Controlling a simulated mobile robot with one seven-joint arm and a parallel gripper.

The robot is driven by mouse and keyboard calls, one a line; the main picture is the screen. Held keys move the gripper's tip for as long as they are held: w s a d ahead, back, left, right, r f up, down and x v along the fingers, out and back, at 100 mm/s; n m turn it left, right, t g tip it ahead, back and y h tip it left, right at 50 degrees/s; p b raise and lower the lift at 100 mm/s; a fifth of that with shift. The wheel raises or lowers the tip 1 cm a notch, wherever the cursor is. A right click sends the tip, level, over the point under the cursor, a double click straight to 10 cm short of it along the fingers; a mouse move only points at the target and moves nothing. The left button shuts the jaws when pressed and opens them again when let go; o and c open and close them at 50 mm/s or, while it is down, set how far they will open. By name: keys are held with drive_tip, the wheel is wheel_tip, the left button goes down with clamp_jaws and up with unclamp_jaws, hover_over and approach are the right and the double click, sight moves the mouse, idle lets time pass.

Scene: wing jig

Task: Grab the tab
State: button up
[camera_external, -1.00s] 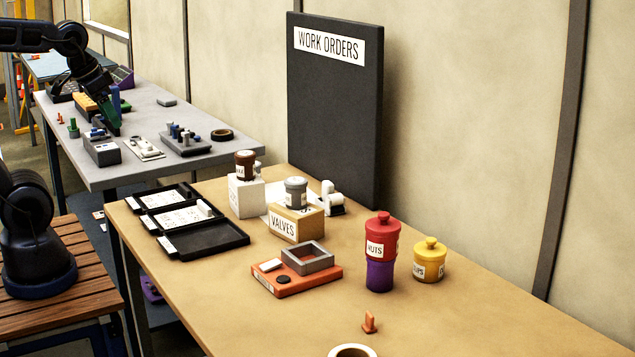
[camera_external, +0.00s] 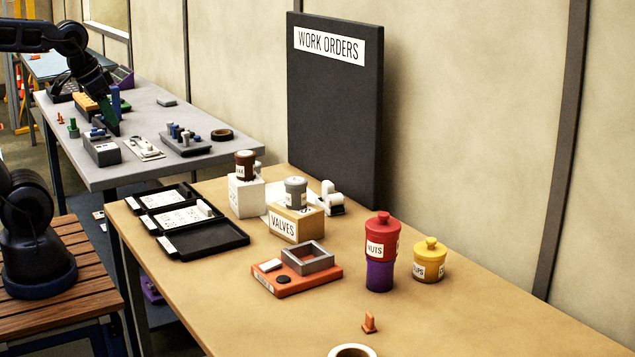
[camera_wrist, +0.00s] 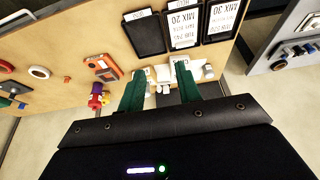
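A small orange upright piece on a flat foot, which looks like the tab (camera_external: 370,323), stands on the tan table near its front, beside a pale ring. A small orange-red piece (camera_wrist: 69,81) left of the red jar in the wrist view looks like the same thing. My gripper (camera_external: 115,128) is at the upper left in the external view, far from the tab and pointing down. In the wrist view my gripper (camera_wrist: 157,66) has its two green fingers wide apart, with nothing held between them.
The tan table (camera_external: 480,318) holds a red-and-purple jar (camera_external: 380,252), a yellow jar (camera_external: 430,262), an orange box (camera_external: 297,278), a valves box (camera_external: 296,223) and black trays (camera_external: 205,240). A dark work-orders board (camera_external: 335,120) stands behind. The table around the tab is mostly clear.

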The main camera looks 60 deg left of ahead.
drive_tip(key=w+d+f+n+g+h, duration=0.25)
drive_tip(key=w+d+n, duration=0.55)
drive_tip(key=w+d, duration=1.7)
drive_tip(key=n+g+h, duration=0.2)
drive_tip(key=n+g, duration=0.1)
drive_tip(key=n, duration=0.4)
approach(370, 314)
drive_tip(key=x, duration=0.5)
drive_tip(key=shift+w+a+f, duration=0.1)
drive_tip(key=shift+a, duration=0.25)
drive_tip(key=shift+d+x, duration=0.25)
drive_tip(key=shift+x, duration=2.3)
clamp_jaws()
